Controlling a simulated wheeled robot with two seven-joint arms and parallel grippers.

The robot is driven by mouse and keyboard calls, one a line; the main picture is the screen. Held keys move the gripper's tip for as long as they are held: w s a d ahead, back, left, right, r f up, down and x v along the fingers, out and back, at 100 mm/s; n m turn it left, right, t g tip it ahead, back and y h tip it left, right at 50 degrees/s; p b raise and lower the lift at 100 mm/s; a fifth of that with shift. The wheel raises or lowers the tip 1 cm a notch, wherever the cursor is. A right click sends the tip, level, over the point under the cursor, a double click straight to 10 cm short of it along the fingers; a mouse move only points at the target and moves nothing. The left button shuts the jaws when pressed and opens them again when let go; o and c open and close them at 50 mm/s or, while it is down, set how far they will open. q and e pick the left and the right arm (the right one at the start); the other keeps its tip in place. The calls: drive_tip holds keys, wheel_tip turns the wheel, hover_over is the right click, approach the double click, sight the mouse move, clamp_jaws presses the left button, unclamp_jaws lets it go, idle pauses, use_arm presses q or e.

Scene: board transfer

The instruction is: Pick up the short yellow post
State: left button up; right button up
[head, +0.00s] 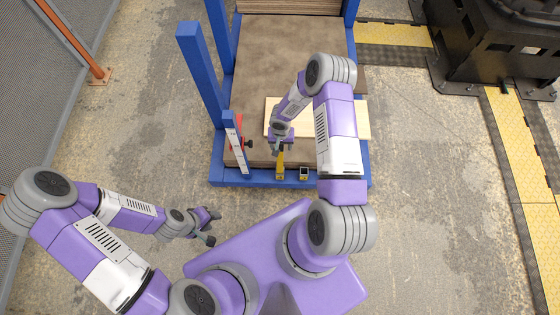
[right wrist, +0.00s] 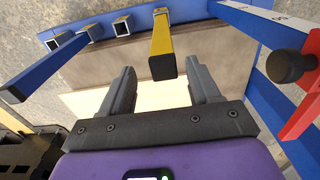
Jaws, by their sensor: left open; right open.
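The short yellow post (head: 281,168) stands at the front edge of the blue frame in the head view. In the right wrist view, the yellow post (right wrist: 162,45) has a dark end face toward the camera. My right gripper (head: 280,149) is over the post in the head view. In the right wrist view my right gripper (right wrist: 162,77) is open, with one finger on each side of the post's near end and visible gaps; it is not gripping it. My left gripper (head: 208,226) is open and empty, over the floor left of my base.
The blue frame (head: 228,180) holds brown boards, with a pale board (head: 350,118) on top. A blue post with a white scale (head: 235,143) and red clamp (head: 247,143) stands close left of the right gripper. Open square sockets (right wrist: 121,24) line the frame edge.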

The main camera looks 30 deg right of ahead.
wheel_tip(320, 180, down, 6)
drive_tip(key=shift+w+a+r+b, duration=0.1)
drive_tip(key=shift+w+a+b, duration=0.05)
drive_tip(key=shift+b, duration=0.55)
clamp_jaws()
